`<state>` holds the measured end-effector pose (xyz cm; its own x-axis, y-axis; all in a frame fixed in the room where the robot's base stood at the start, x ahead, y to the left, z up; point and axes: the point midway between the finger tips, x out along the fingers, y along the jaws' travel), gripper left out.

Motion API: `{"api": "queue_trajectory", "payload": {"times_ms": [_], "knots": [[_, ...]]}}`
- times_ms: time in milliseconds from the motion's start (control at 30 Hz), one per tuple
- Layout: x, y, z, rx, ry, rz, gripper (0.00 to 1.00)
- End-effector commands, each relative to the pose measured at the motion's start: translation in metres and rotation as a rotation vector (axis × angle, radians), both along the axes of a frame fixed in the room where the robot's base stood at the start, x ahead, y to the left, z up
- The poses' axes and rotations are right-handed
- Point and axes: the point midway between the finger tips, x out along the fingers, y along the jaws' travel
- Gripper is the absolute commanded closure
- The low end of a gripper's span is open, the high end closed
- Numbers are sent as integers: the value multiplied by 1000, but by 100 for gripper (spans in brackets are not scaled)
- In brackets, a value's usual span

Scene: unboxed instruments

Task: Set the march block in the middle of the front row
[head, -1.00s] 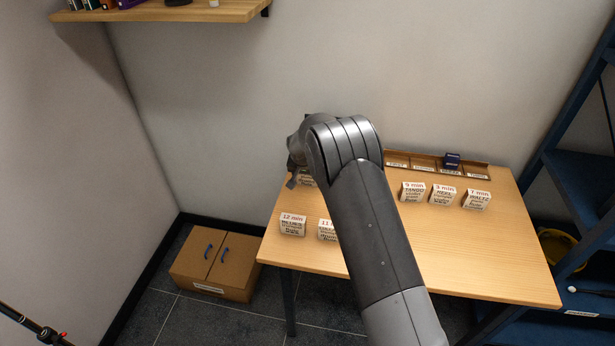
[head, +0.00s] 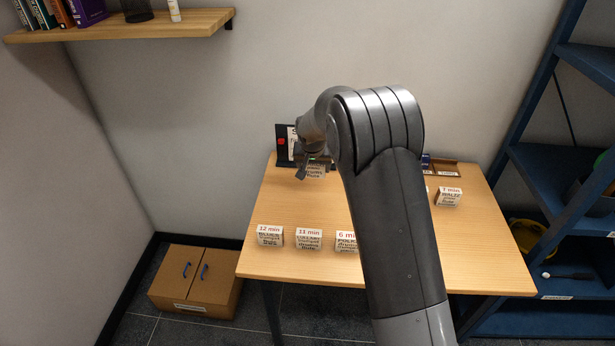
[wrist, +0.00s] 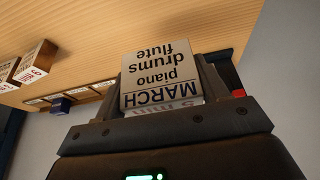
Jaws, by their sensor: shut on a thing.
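The march block (wrist: 160,78) is white with black lettering reading march, piano, drums, flute, upside down in the wrist view. My gripper (head: 314,166) is shut on it and holds it over the back left of the table. In the head view the block (head: 315,171) is partly covered by my gripper. A row of blocks stands along the table's front left: a 12 min block (head: 270,236), an 11 min block (head: 308,239) and a 6 min block (head: 347,242). My arm hides the table to the right of the 6 min block.
A 7 min waltz block (head: 449,197) stands at the right of the table (head: 300,208). A wooden tray (head: 446,168) with labelled slots lies at the back, holding a dark blue item (wrist: 61,105). A dark stand with a red part (head: 282,143) is behind my gripper.

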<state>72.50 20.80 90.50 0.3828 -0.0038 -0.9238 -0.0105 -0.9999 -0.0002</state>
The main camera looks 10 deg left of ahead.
Motion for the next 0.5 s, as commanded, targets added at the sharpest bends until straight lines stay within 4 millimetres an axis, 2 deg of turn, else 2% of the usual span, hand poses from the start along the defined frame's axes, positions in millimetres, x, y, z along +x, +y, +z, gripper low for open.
{"api": "queue_trajectory", "payload": {"times_ms": [267,367,500], "knots": [[-3,-21,4,0,1,-6,56],[-7,-43,3,0,1,-13,56],[-20,-89,2,0,1,-26,56]]}}
